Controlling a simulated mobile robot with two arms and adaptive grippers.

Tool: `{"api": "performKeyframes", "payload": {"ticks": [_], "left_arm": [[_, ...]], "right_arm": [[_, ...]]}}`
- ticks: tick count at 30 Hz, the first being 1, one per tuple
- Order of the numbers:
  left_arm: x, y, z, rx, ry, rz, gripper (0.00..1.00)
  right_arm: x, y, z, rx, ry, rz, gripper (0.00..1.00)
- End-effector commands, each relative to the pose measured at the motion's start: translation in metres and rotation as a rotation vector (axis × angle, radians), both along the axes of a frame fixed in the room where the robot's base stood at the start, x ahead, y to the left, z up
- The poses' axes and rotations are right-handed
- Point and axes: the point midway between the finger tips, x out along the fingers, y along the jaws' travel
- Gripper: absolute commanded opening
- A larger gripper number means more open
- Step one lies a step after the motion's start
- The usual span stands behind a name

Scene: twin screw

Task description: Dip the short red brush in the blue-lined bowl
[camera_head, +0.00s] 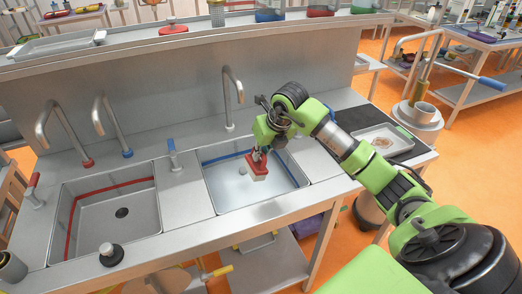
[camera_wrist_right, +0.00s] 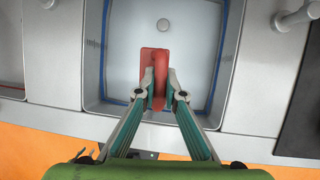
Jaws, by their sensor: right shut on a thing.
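The short red brush (camera_head: 256,165) has a red body with pale bristles below. My right gripper (camera_head: 259,153) is shut on its handle and holds it over the blue-lined bowl (camera_head: 215,193), the right sink basin with a blue line around its inside. In the right wrist view the red brush (camera_wrist_right: 156,75) sits between the fingertips of the right gripper (camera_wrist_right: 161,90), with the bowl's pale floor (camera_wrist_right: 190,40) behind it. I cannot tell whether the bristles touch the bowl's contents. My left gripper is not in view.
A red-lined basin (camera_head: 110,215) lies to the left, with a black-topped stopper (camera_head: 111,253) on the front edge. Taps stand behind the basins, one (camera_head: 228,95) behind the blue-lined bowl. A metal tray (camera_head: 381,142) lies on a dark mat at right. A shelf (camera_head: 190,40) runs along the back.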

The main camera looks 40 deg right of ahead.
Motion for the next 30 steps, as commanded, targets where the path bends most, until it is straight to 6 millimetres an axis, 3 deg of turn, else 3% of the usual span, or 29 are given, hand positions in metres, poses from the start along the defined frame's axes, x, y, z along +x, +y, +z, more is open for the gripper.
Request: {"api": "performKeyframes", "payload": {"ticks": [30], "left_arm": [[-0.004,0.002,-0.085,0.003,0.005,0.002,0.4]], "right_arm": [[0.0,0.0,-0.106,0.0,0.001,0.0,0.0]]}}
